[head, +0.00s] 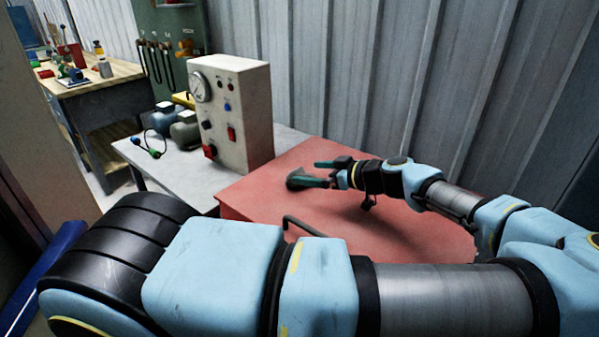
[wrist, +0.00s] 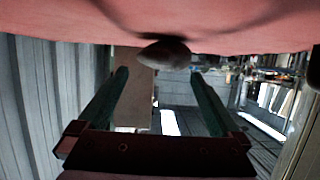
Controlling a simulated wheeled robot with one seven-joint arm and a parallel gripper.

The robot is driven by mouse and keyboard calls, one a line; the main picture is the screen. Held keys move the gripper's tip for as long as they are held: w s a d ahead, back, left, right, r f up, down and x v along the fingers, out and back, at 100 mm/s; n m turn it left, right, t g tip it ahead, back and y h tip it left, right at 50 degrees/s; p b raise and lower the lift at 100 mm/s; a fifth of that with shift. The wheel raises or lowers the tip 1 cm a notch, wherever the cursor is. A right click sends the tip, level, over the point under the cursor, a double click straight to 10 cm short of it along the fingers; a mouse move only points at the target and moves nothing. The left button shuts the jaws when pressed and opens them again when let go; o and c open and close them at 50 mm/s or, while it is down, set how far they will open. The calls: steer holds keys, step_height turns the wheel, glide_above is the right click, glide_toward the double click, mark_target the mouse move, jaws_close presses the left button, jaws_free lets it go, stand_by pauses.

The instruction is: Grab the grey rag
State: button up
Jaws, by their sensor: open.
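The grey rag (head: 297,178) is a small dark crumpled lump on the red surface (head: 262,205), near its far left part. In the wrist view the rag (wrist: 165,53) shows as a grey rounded lump at the edge of the red surface, which fills the top of the picture. My gripper (head: 314,173) is open, with green fingers. In the wrist view the gripper (wrist: 160,75) has its two fingers apart on either side of the rag's line, with the rag just beyond the tips. Nothing is seen held. In the head view the near finger partly overlaps the rag, so contact cannot be told.
A beige control box (head: 232,115) with a gauge stands left of the rag on a grey table (head: 150,160). Pump-like items (head: 180,128) sit beside it. A corrugated wall (head: 340,80) rises behind. A dark bent handle (head: 300,226) is at the red surface's near side.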

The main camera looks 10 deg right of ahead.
mark_target(300, 171)
steer(key=shift+x, duration=1.15)
steer(key=c, duration=1.3)
